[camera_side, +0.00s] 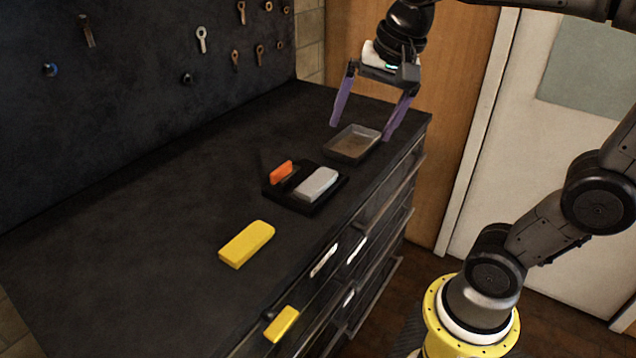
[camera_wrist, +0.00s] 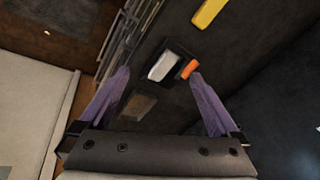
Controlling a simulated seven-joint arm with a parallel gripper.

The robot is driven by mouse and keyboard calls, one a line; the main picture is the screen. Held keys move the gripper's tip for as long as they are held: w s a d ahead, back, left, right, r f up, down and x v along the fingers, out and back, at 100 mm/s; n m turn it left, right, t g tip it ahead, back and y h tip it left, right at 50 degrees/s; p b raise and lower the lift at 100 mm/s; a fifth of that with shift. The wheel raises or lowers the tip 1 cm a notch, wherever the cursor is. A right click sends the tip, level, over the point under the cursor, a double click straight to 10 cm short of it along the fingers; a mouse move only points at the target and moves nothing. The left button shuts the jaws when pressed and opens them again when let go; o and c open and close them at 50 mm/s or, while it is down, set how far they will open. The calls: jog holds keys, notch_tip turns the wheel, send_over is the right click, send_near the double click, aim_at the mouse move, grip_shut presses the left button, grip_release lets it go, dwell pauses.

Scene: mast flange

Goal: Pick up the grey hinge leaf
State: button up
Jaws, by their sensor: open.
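A grey hinge leaf (camera_side: 316,184), a pale flat block, lies on a black holder (camera_side: 304,204) on the dark workbench. An orange piece (camera_side: 280,172) stands in the same holder, to the left of the leaf. My gripper (camera_side: 366,130) is open and empty, its two purple fingers apart above the shallow metal tray, farther back than the leaf. In the wrist view the grey leaf (camera_wrist: 161,67) and the orange piece (camera_wrist: 189,69) lie beyond the fingertips of my gripper (camera_wrist: 160,75).
A shallow metal tray (camera_side: 338,154) sits at the bench's back right, and also shows between the fingers in the wrist view (camera_wrist: 138,106). A yellow block (camera_side: 246,244) lies nearer the front. Tools hang on the dark wall panel (camera_side: 130,100). The left of the bench is clear.

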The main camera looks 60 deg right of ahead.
jog(key=w+d+m+g, duration=0.1)
jog(key=w+d+m, duration=0.2)
jog(key=w, duration=0.4)
jog(key=m+g, duration=0.3)
send_over(318, 179)
notch_tip(318, 179, down, 9)
jog(key=f, duration=0.6)
jog(key=shift+s+d+f, duration=0.1)
jog(key=shift+s+f, duration=0.2)
jog(key=shift+s, duration=0.05)
jog(key=shift+w+f, duration=0.15)
jog(key=shift+f, duration=1.5)
jog(key=shift+w+f, duration=0.15)
jog(key=shift+f, duration=1.45)
jog(key=shift+c, duration=0.3)
grip_shut()
jog(key=shift+r, duration=0.1)
